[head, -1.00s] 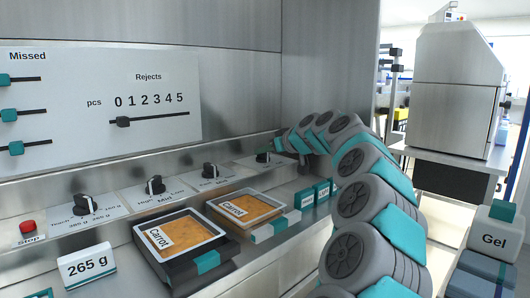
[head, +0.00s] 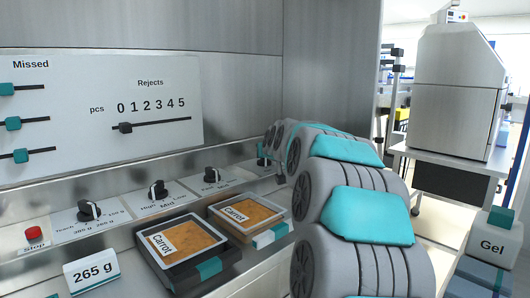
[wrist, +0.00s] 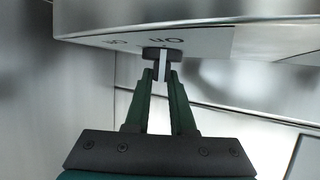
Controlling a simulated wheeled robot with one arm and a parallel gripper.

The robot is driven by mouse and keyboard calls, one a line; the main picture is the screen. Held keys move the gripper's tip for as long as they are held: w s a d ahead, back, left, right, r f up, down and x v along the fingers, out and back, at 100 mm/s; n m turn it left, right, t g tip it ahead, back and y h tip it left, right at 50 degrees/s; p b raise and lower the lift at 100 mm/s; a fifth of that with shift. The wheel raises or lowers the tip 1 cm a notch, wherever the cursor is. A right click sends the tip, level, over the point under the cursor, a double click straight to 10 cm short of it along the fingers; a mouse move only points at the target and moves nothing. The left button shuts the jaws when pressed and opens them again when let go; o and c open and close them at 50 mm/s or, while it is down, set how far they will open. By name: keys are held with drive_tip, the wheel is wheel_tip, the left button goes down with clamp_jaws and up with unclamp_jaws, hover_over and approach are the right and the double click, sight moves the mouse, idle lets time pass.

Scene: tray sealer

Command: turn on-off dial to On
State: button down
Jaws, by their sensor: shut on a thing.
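The on-off dial (wrist: 154,52) shows in the wrist view as a dark round knob with a pale bar, on a white label plate (wrist: 205,42). My gripper (wrist: 161,76) is shut on the dial's bar, one dark green finger on each side. Large lettering stands right behind the dial and fainter lettering to its left. The letters appear inverted and I cannot tell exactly where the dial points. In the head view my arm covers most of the dial's spot at the far right end of the panel.
Other black dials (head: 158,190) sit along the sloped panel beside a red stop button (head: 34,234). Two carrot trays (head: 187,245) (head: 246,213) and a 265 g sign (head: 91,271) stand below it.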

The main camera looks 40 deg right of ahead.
idle(0.4)
drive_tip(key=c, duration=0.8)
unclamp_jaws()
drive_tip(key=shift+o, duration=0.2)
drive_tip(key=shift+s, duration=0.1)
drive_tip(key=v, duration=0.6)
drive_tip(key=shift+s+a+r, duration=0.15)
drive_tip(key=shift+s+r, duration=0.05)
drive_tip(key=shift+r, duration=0.05)
drive_tip(key=shift+s+a+r, duration=0.1)
drive_tip(key=shift+s+a, duration=0.1)
drive_tip(key=shift+s, duration=0.25)
